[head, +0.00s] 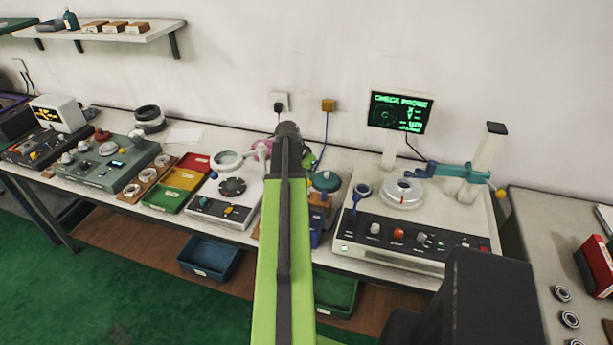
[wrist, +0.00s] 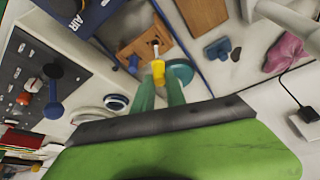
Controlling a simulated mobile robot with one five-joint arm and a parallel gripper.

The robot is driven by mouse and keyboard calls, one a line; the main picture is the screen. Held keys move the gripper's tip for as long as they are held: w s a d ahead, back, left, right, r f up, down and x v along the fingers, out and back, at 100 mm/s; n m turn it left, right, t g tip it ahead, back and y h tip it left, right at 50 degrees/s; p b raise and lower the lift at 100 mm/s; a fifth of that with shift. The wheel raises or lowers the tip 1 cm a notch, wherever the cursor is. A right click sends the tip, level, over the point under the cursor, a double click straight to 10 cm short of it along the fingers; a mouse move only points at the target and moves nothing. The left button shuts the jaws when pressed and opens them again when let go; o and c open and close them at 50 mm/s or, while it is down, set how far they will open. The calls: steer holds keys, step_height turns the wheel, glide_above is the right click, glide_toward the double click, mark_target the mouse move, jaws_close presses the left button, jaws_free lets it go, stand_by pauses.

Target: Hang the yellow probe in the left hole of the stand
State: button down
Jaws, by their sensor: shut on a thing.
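The yellow probe (wrist: 158,72) is between the teal fingertips of my gripper (wrist: 162,82) in the wrist view. Its pale tip points away from the fingers, over a wooden stand (wrist: 132,48). I cannot tell whether the probe touches the stand. A small blue piece (wrist: 133,64) shows at the stand's edge beside the probe. The stand's holes are not clear, and the probe and fingers cover part of it. In the head view my arm hides the probe and most of my gripper; a brown wooden part (head: 321,199) shows just right of the arm.
A white machine (head: 420,240) with knobs and a ring stands to the right, with a screen (head: 400,112) behind it. Red, yellow and green trays (head: 180,179) lie to the left. In the wrist view, a blue box marked AIR (wrist: 82,15) and pink cloth (wrist: 286,50) are nearby.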

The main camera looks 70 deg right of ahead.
steer(key=shift+f, duration=0.15)
steer(key=shift+f+b, duration=0.65)
steer(key=shift+b, duration=0.15)
steer(key=shift+f, duration=0.25)
steer(key=shift+f+b, duration=2.2)
steer(key=shift+b, duration=0.25)
steer(key=c, duration=1.3)
jaws_free()
steer(key=shift+r, duration=0.1)
